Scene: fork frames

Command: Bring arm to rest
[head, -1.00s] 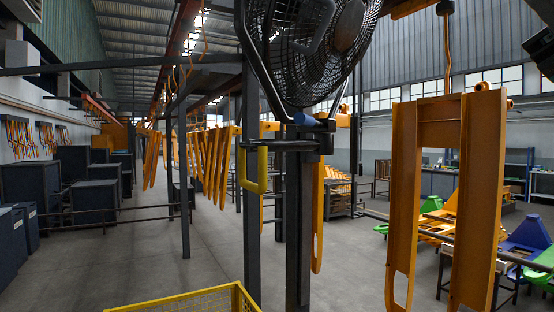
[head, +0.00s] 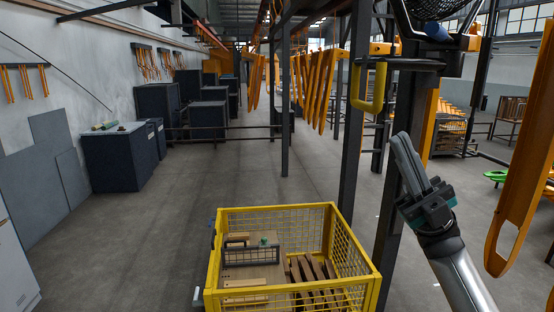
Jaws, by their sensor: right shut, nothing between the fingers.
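My right arm comes in from the lower right of the head view. Its gripper (head: 408,165) points up and a little left, with the long grey fingers together. It is shut and empty. It stands in front of a dark upright post, to the right of the yellow mesh crate and below the fan; I cannot tell whether it touches the post. My left gripper is not in view.
A yellow mesh crate (head: 358,266) holding wooden pieces stands at the bottom middle. A yellow handle (head: 379,88) and orange fork frames (head: 527,165) hang at the right. Dark cabinets (head: 113,160) line the left wall. The floor (head: 160,225) left of the crate is clear.

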